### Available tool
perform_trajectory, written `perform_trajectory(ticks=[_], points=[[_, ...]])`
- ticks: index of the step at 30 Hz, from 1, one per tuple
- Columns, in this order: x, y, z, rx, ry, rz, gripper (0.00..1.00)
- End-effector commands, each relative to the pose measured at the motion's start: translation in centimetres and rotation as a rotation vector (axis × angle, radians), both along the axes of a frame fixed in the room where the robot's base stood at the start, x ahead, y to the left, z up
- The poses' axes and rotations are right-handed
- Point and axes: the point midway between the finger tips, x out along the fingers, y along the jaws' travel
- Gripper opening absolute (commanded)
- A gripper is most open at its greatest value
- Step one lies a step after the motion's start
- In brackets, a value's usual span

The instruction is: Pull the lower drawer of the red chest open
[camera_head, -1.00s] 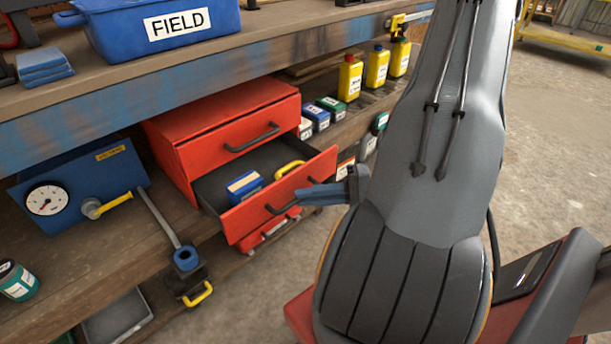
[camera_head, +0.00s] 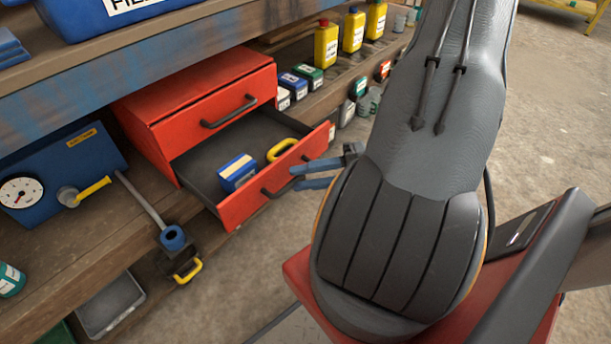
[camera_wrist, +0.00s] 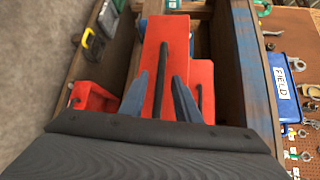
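The red chest (camera_head: 195,90) stands on the shelf below the bench. Its upper drawer is shut and has a dark bar handle (camera_head: 229,112). The lower drawer (camera_head: 243,203) stands far out, with a blue and white box (camera_head: 238,172) and a yellow item (camera_head: 281,150) inside. My gripper (camera_head: 296,178) is at the front of the lower drawer, by its dark handle (camera_head: 270,190). In the wrist view the blue fingers (camera_wrist: 159,85) are spread, with the lower drawer's handle (camera_wrist: 163,62) lying between them. Whether either finger touches it, I cannot tell.
A blue box with a gauge (camera_head: 60,175) and a tool with a yellow handle (camera_head: 180,262) are left of the chest. Small boxes (camera_head: 301,82) and yellow bottles (camera_head: 326,45) stand to its right.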

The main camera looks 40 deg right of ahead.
Motion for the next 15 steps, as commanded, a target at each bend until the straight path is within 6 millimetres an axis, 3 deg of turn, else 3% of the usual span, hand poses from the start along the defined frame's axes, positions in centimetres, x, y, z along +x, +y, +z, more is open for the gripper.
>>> perform_trajectory(ticks=[8, 15], points=[[-0.1, -0.3, 0.1, 0.000, 0.000, -0.002, 0.29], [-1.9, -3.1, 0.6, -0.002, -0.002, -0.005, 0.29]])
